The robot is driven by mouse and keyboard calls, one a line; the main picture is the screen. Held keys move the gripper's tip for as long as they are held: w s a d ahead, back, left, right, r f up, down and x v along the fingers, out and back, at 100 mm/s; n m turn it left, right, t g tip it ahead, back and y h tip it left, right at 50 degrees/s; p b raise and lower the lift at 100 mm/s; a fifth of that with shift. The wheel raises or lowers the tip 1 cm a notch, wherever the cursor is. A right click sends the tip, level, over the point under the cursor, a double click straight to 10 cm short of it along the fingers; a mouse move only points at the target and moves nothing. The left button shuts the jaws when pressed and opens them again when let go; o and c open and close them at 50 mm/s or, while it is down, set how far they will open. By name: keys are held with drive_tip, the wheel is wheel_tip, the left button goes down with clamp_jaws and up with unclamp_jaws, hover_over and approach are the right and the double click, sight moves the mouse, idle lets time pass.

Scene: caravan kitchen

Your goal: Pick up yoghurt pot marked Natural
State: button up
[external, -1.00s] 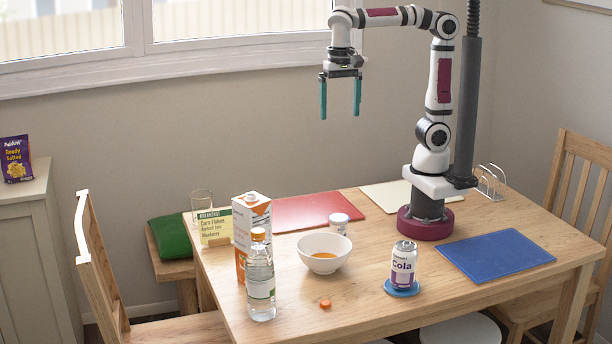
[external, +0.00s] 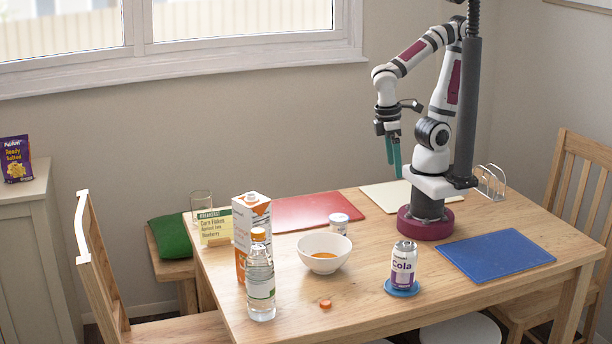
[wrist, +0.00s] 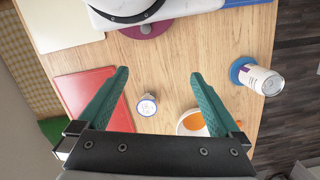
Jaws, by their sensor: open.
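A small white pot (external: 339,223) stands upright on the table behind the white bowl and by the front right edge of the red mat. Its label is too small to read. In the wrist view the pot (wrist: 147,105) is seen from above, between my open fingers but well below them. My gripper (external: 393,165) hangs open and empty, fingers down, above the cream mat and close to my base. Its teal fingers (wrist: 158,85) are spread wide in the wrist view.
The white bowl (external: 324,264) with orange contents stands in front of the pot. A carton (external: 250,215), a clear bottle (external: 260,285) and an orange cap (external: 325,304) are nearby. The red mat (external: 295,211) and blue mat (external: 495,257) lie flat.

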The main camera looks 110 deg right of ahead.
drive_tip(key=w+d+f+n+g+h, duration=0.2)
drive_tip(key=w+d+f+n+h, duration=0.25)
drive_tip(key=n, duration=0.45)
drive_tip(key=n+t+h, duration=0.6)
drive_tip(key=n+h, duration=0.2)
drive_tip(key=n, duration=0.6)
approach(340, 218)
drive_tip(key=x, duration=0.3)
drive_tip(key=shift+s+d+r, duration=0.15)
drive_tip(key=shift+s+r, duration=0.05)
drive_tip(key=shift+r, duration=0.05)
drive_tip(key=shift+w+d+f, duration=0.1)
drive_tip(key=shift+w+f, duration=0.05)
drive_tip(key=shift+f, duration=0.15)
drive_tip(key=x, duration=0.7)
drive_tip(key=shift+w+f, duration=0.1)
drive_tip(key=shift+w, duration=0.05)
drive_tip(key=c, duration=1.5)
